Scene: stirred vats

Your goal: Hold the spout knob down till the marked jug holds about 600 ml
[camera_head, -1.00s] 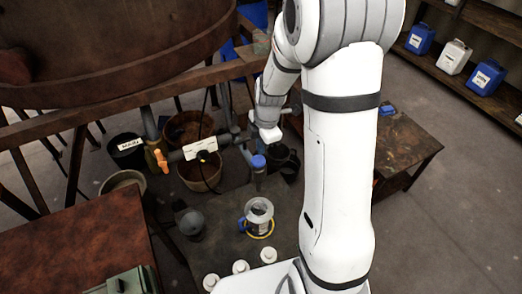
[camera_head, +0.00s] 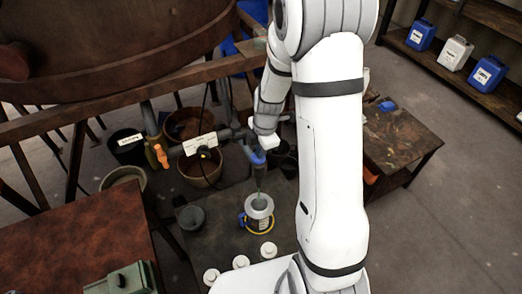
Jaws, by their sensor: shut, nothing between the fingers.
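The spout knob (camera_head: 253,159) is blue and sits on top of the spout at the end of the grey pipe. My gripper (camera_head: 264,143) is shut and empty, with its tip right at the top of the knob; it looks to be pressing on it, but contact is partly hidden. The marked jug (camera_head: 259,206) is clear with a blue handle and stands within a yellow ring below the spout. A greyish streak runs from the spout into its mouth, seemingly liquid, and grey shows inside. Its marks and level are too small to read.
An orange-handled valve (camera_head: 161,156) and a white label (camera_head: 200,144) are on the pipe. A grey cup (camera_head: 191,218) stands left of the jug and several white lids (camera_head: 240,262) in front. A red-brown table (camera_head: 75,245) is at left.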

